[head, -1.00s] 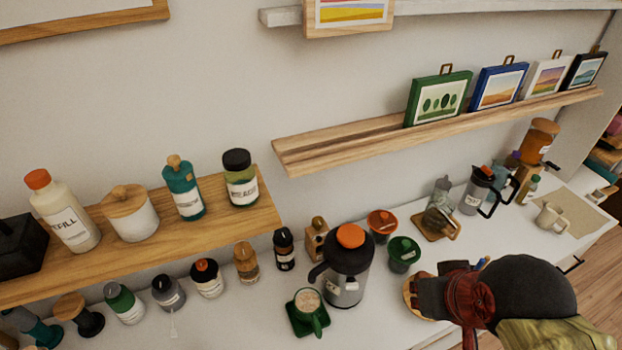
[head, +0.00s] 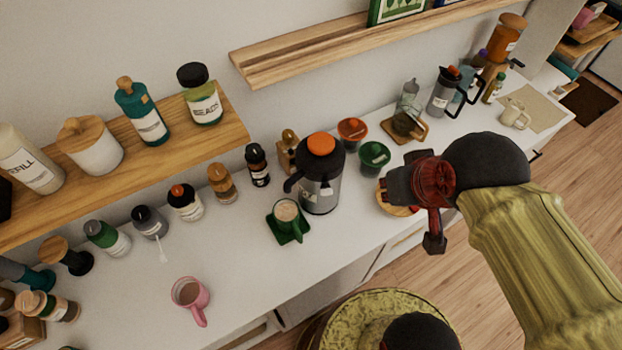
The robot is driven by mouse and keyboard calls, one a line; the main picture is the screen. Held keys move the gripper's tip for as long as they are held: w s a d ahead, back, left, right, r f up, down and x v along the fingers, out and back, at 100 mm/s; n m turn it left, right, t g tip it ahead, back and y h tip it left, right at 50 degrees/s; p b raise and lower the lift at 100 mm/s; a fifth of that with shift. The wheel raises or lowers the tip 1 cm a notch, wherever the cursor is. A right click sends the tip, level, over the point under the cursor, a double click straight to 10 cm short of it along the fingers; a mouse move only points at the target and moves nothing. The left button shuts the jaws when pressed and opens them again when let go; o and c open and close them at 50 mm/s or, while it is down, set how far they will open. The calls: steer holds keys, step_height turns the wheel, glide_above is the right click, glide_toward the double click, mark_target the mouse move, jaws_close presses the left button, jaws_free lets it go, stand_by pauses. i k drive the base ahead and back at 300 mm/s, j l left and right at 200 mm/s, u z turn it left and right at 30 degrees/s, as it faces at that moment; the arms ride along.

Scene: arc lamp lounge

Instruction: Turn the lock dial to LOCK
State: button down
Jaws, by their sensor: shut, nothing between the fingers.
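A steel vacuum jug (head: 318,190) with a black top stands upright on the white counter. A round orange cap (head: 321,145) sits on its top. No marking for LOCK is readable, and I cannot tell for certain which part is the lock dial. My gripper (head: 396,186) is to the right of the jug, apart from it, shut and empty. It partly covers a round wooden board (head: 395,208) on the counter. Its fingertips are small and dark in this view.
A green mug on a green coaster (head: 283,240) stands left of the jug. A pink mug (head: 189,295) is near the front edge. Bottles line the back under a wooden shelf (head: 225,150). The front counter centre is clear.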

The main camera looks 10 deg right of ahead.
mark_target(325, 189)
steer(key=k+j, duration=0.6)
steer(key=j, duration=0.25)
steer(key=k+j+u, duration=0.1)
steer(key=k+j, duration=0.2)
steer(key=j, duration=0.1)
